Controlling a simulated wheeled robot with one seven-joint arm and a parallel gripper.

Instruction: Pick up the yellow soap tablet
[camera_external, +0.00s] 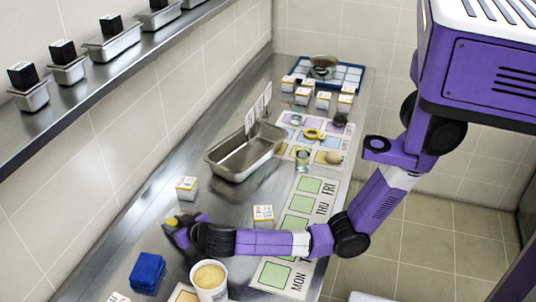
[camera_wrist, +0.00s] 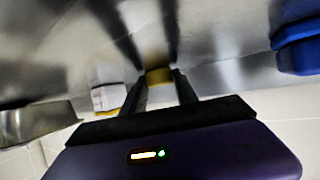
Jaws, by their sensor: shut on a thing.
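The yellow soap tablet (camera_wrist: 159,76) is between the fingertips of my gripper (camera_wrist: 160,80) in the wrist view. My gripper is shut on it, close over the steel counter. In the external view my gripper (camera_external: 178,230) is at the left side of the counter, and a bit of yellow shows at its tip. Most of the tablet is hidden by the fingers there. I cannot tell whether the tablet touches the counter.
A blue block (camera_external: 147,271) lies near the gripper, with a white cup (camera_external: 209,281) beside it. White boxes (camera_external: 187,188) (camera_external: 263,216) stand around. A steel pan (camera_external: 245,151) is farther back. A weekday mat (camera_external: 300,235) lies to the right. The wall is close on the left.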

